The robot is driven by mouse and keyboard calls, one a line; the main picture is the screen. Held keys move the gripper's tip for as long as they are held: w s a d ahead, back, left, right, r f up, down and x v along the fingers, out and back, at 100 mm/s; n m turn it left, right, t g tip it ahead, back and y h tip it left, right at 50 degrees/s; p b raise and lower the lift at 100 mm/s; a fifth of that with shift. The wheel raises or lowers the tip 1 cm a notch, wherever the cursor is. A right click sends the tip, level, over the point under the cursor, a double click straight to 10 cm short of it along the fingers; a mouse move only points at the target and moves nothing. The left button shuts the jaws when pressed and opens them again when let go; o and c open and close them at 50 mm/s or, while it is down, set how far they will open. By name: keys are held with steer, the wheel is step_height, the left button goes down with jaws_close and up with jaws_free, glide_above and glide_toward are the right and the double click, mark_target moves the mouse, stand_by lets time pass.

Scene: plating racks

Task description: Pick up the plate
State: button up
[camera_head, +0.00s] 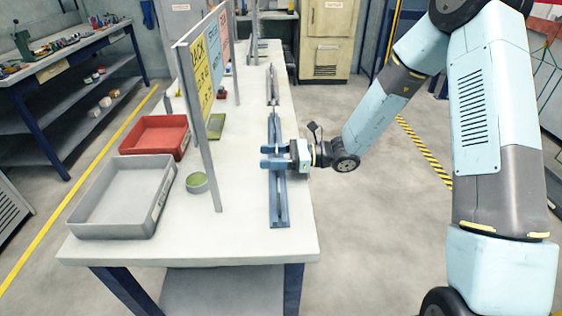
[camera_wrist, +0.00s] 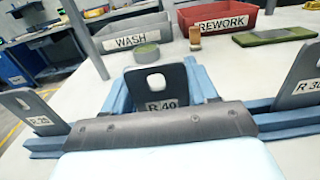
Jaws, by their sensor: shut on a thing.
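A dark grey plate (camera_wrist: 158,82) with an oval hole and a label reading R 40 stands upright in the middle of the wrist view. My gripper (camera_head: 267,156) is shut on this plate at the blue rack (camera_head: 280,208). Its blue fingers show on both sides of the plate in the wrist view. The plate's lower part is hidden behind my gripper's dark edge. In the head view my gripper covers most of the plate, and I cannot tell whether it is clear of the rack.
Other plates stand in the rack at left (camera_wrist: 33,112) and at right, marked R 30 (camera_wrist: 300,78). A grey WASH tray (camera_head: 120,203), a red REWORK tray (camera_head: 157,136), a round green-topped pot (camera_head: 197,183) and a sign post (camera_head: 200,125) stand left of the rack.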

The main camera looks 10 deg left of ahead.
steer(key=c, duration=0.3)
steer(key=shift+c, duration=0.2)
steer(key=shift+r, duration=0.45)
step_height(320, 180, up, 2)
steer(key=shift+r, duration=0.2)
steer(key=w+d+r, duration=0.5)
steer(key=d+r, duration=0.4)
steer(key=d, duration=0.4)
steer(key=shift+r, duration=0.4)
steer(key=shift+w, duration=0.1)
